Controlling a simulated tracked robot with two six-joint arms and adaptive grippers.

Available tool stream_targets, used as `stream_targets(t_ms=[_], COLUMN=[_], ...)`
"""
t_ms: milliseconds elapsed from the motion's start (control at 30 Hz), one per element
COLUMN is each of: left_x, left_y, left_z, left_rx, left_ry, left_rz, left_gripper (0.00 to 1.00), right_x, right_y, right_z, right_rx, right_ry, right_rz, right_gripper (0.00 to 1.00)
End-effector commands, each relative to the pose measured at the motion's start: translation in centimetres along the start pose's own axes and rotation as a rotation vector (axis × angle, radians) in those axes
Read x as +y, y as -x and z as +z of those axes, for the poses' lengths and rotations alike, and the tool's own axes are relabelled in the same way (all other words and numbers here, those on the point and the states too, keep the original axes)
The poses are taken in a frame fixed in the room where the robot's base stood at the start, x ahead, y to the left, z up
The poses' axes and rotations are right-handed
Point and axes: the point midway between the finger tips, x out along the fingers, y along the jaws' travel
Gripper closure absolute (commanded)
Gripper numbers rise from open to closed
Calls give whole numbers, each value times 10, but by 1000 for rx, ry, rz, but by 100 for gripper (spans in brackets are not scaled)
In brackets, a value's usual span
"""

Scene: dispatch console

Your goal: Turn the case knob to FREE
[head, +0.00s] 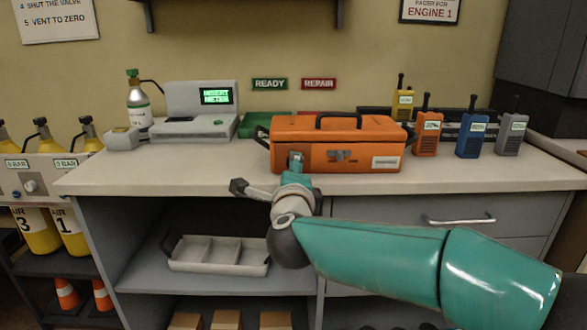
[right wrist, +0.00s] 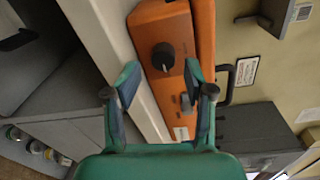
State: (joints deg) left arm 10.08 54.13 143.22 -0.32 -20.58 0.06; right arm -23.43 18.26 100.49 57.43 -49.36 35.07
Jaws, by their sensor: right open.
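The orange case (head: 350,135) stands closed on the counter with its black handle up. Its round black knob (right wrist: 163,57) shows on the front face in the right wrist view, with a grey latch (right wrist: 186,103) beyond it. I cannot read the knob's markings or its setting. My right gripper (right wrist: 161,78) is open in front of the case, its fingers on either side of the knob's line of sight, apparently not closed on it. In the head view my right gripper (head: 294,168) covers the knob at the case's left front. My left gripper is out of view.
Several handheld radios (head: 427,134) stand right of the case. A grey console (head: 205,112) with a green display and a gas bottle (head: 137,95) stand left. A divided tray (head: 218,254) lies on the shelf below. The front counter strip is clear at the right.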

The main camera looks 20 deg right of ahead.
Motion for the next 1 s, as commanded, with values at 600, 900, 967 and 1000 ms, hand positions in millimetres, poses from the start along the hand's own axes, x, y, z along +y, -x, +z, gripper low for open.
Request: stream_targets(t_ms=[600, 900, 967, 1000], left_x=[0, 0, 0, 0], left_y=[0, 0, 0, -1], left_z=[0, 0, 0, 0], left_rx=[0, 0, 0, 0], left_ry=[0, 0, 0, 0], left_rz=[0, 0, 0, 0], left_gripper=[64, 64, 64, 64], right_x=[-2, 11, 27, 42], right_y=[55, 50, 45, 41], right_z=[-1, -1, -1, -1], right_rx=[2, -6, -17, -29], right_ry=[-4, 39, 92, 141], right_rz=[-6, 10, 29, 48], right_gripper=[45, 45, 45, 45])
